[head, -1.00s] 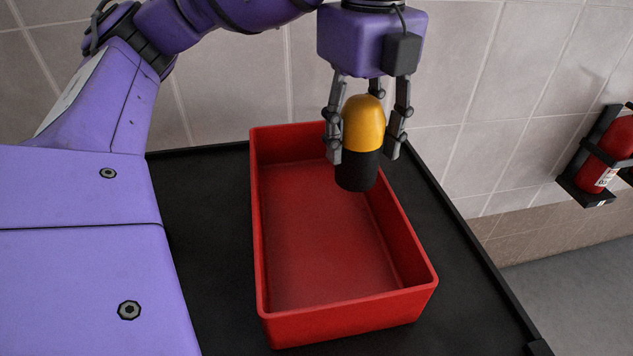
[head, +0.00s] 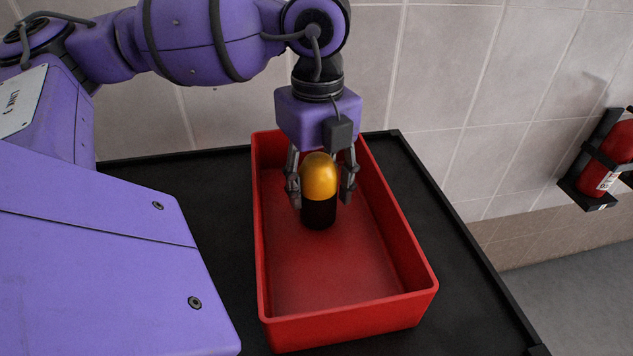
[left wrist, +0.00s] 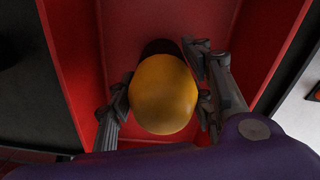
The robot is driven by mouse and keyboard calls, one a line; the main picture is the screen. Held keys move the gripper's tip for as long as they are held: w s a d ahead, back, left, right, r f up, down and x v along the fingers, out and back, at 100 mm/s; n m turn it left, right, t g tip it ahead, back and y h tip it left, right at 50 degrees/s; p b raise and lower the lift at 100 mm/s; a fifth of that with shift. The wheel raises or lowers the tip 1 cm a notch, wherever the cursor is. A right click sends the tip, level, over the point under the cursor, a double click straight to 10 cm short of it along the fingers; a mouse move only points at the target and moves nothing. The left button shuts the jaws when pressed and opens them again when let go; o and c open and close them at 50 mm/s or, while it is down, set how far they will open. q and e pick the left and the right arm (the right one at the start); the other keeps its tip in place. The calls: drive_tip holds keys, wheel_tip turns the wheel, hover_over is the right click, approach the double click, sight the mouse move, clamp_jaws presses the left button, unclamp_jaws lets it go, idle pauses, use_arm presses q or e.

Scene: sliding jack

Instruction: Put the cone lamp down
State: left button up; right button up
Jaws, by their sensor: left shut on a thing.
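The cone lamp (head: 319,180) has a rounded yellow-orange top and a black lower body, and it is upright inside the red bin (head: 347,331), toward the bin's far end. My left gripper (head: 320,190) points down with its fingers on both sides of the lamp, shut on it. The lamp's base looks at or very near the bin floor; I cannot tell whether it touches. In the left wrist view the lamp's yellow top (left wrist: 165,95) sits between the fingers and hides most of the black part. My right gripper is not in view.
The red bin stands on a black table (head: 190,185) with a raised edge. A tiled wall (head: 430,110) rises behind. A red fire extinguisher (head: 612,160) hangs in a black bracket at the right. The near part of the bin is empty.

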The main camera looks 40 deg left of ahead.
use_arm(q)
drive_tip(key=o, duration=1.2)
drive_tip(key=shift+f, duration=0.15)
wheel_tip(320, 180, up, 12)
drive_tip(key=shift+r, duration=0.2)
